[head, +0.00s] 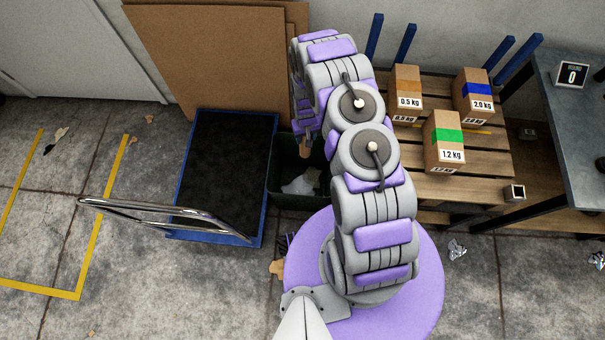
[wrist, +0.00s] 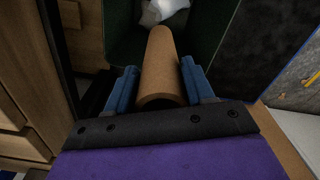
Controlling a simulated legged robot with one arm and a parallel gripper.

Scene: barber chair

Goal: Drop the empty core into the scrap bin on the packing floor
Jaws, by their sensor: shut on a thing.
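The empty core (wrist: 160,68) is a plain brown cardboard tube. My gripper (wrist: 159,70) has its blue fingers on both sides of it, shut on it. In the wrist view the tube points away from me, over the dark green scrap bin (wrist: 204,38). In the head view the bin (head: 290,200) stands on the floor, partly hidden behind my arm. A small brown end of the core (head: 305,149) shows above the bin there. Crumpled white scrap (head: 301,184) lies in the bin, and it also shows in the wrist view (wrist: 163,10).
A blue-edged cart (head: 215,232) with a black deck and chrome handle stands left of the bin. Cardboard sheets (head: 205,55) lean on the wall behind. A wooden pallet (head: 470,150) with weight-labelled boxes (head: 444,140) is to the right, beside a dark table (head: 580,120).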

